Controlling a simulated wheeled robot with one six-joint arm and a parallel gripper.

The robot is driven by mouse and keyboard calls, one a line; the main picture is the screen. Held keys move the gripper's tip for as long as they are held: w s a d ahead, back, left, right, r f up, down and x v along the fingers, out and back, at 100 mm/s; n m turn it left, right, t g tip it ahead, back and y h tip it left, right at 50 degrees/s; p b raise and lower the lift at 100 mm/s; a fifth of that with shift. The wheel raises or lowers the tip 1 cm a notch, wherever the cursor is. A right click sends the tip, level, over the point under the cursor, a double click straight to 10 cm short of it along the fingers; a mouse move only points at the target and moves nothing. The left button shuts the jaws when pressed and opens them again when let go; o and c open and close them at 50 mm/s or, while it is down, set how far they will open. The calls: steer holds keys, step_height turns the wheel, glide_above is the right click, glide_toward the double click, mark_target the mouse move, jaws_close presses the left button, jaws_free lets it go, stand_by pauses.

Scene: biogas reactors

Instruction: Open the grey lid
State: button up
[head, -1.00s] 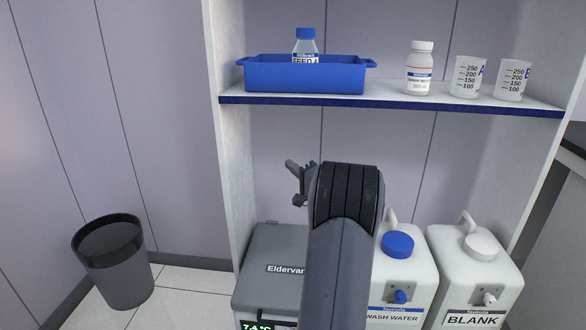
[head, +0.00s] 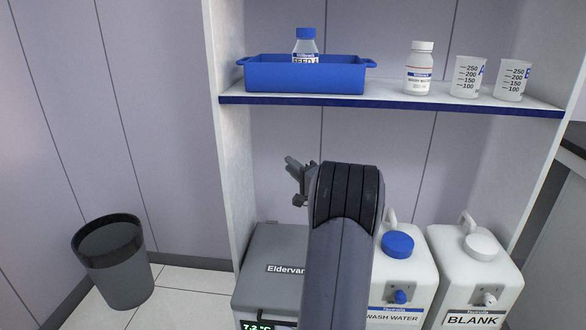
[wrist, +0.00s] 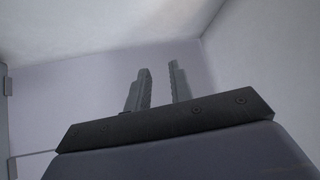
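The grey lid (head: 278,258) tops a grey box lettered "Eldervan" at the lower middle of the head view, on the floor level under the shelf. It lies flat and looks closed; my arm hides its right part. My gripper (head: 294,170) is above the lid, pointing away to the left, and my arm covers part of it. In the wrist view, my gripper (wrist: 160,85) shows two fingers apart with nothing between them. Pale wall panels lie beyond them, and the lid does not show there.
Two white jugs, wash water (head: 409,268) and blank (head: 478,275), stand right of the box. The shelf (head: 400,103) above carries a blue tray (head: 305,75), a white bottle (head: 419,68) and two beakers (head: 468,77). A dark bin (head: 116,262) stands at left.

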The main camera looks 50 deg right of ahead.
steer(key=d+p+v, duration=0.1)
steer(key=p+v, duration=0.2)
steer(key=v, duration=0.7)
steer(key=shift+s+a, duration=0.45)
steer(key=shift+a, duration=0.05)
steer(key=shift+f, duration=0.1)
steer(key=shift+c, duration=0.2)
